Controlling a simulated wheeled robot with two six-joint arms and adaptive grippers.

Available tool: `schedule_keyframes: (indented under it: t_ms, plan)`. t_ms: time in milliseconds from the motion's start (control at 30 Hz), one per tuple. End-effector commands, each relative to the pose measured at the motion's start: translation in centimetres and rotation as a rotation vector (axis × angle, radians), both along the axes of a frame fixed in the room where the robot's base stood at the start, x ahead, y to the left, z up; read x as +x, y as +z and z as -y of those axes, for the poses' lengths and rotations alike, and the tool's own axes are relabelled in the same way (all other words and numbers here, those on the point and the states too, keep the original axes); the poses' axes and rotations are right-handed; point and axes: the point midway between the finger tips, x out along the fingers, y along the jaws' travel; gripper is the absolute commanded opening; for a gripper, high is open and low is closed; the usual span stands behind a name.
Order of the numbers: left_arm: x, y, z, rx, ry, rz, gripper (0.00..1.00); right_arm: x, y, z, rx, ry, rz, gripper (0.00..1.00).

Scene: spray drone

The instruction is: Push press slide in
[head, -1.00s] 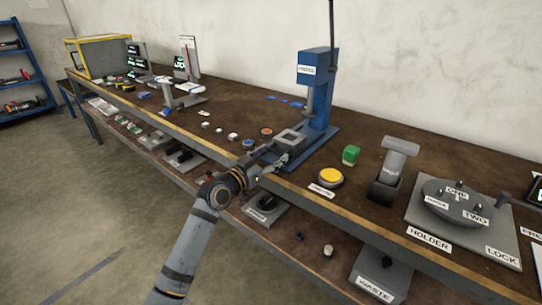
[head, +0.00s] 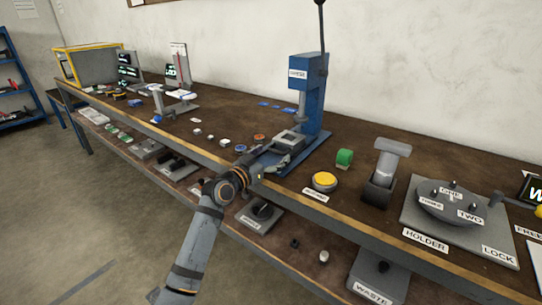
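The blue press (head: 309,95) stands on the bench with a tall dark lever at its top. Its grey slide (head: 290,138) sits low at the front of the press, on the blue base. My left gripper (head: 270,163) is at the near end of the slide, close to the bench's front edge. Its fingers are small and partly merge with the slide, so I cannot tell whether they are open, shut or touching it. My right gripper is not in view.
A yellow button (head: 324,180) and a green part (head: 344,157) lie right of the press. A grey stand (head: 381,188) and the holder plate (head: 412,216) are further right. Small parts lie left of the slide. A lower shelf carries a waste box (head: 378,275).

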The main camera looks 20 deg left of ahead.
Motion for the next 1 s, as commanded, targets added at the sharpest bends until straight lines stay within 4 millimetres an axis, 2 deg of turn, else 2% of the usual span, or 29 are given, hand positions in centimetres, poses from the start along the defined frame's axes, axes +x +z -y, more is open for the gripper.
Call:
schedule_keyframes:
  t_ms: [267,367,467,600,733,1000]
  plan:
    - [-0.1,-0.1,0.0,0.000,0.000,-0.001,0.90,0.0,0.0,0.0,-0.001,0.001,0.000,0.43]
    - [-0.7,-0.2,-0.4,0.003,0.002,-0.001,0.90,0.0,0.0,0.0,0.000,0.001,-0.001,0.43]
    - [-2.4,-0.2,-1.0,0.006,0.001,-0.001,0.90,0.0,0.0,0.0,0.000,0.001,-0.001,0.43]
    - [-6.0,-0.3,-2.2,0.011,-0.001,-0.003,0.90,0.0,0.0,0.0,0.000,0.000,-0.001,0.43]
    - [-8.7,-0.2,-3.1,0.011,-0.003,-0.003,0.90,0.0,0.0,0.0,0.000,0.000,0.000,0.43]
    - [-11.1,-0.1,-4.1,0.003,0.000,0.000,0.90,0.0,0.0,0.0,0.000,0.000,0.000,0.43]
